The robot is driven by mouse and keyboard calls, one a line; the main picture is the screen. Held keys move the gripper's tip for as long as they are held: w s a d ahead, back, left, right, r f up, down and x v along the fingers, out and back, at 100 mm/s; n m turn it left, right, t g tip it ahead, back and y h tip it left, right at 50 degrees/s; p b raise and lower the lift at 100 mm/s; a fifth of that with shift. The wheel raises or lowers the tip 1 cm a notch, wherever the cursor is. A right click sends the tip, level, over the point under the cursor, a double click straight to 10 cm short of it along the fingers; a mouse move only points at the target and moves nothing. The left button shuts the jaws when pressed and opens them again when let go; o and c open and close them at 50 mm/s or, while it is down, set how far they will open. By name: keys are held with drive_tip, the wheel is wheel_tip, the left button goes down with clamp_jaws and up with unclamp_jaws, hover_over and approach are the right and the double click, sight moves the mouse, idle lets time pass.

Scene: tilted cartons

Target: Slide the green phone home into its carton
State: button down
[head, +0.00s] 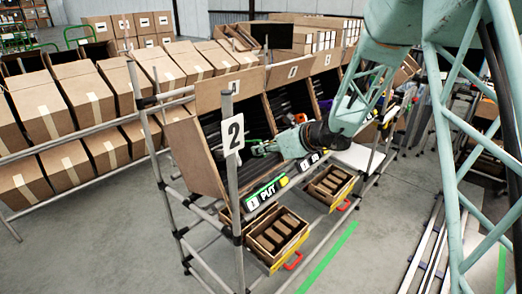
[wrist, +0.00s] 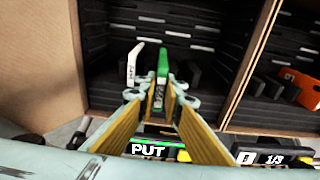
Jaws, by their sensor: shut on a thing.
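The green phone (wrist: 162,66) stands on edge between my gripper's (wrist: 160,92) two yellow-padded fingers in the wrist view. My gripper is shut on it, at the mouth of an open carton (wrist: 38,62) with dark slotted inserts. A white phone (wrist: 133,64) stands just left of the green one. How deep the green phone sits in its slot is hard to tell. In the head view my gripper (head: 262,148) reaches into the tilted carton (head: 192,155) at the left end of the rack, behind the "2" sign.
A neighbouring carton on the right holds an orange item (wrist: 297,90). A lit PUT display (head: 266,192) runs along the rack's front edge below the carton. Wooden trays (head: 277,236) hang beneath. The post with the "2" sign (head: 233,134) stands close to my gripper's left.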

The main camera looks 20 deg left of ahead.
sight(250, 150)
drive_tip(key=shift+w+a+f, duration=0.2)
drive_tip(key=shift+a+f, duration=0.05)
drive_tip(key=shift+a, duration=0.35)
drive_tip(key=shift+b+x, duration=1.2)
drive_tip(key=shift+x, duration=0.5)
idle(0.6)
drive_tip(key=shift+b+x, duration=0.4)
drive_tip(key=shift+x, duration=0.45)
idle(2.5)
idle(0.6)
drive_tip(key=c, duration=2.7)
unclamp_jaws()
drive_tip(key=shift+d, duration=0.15)
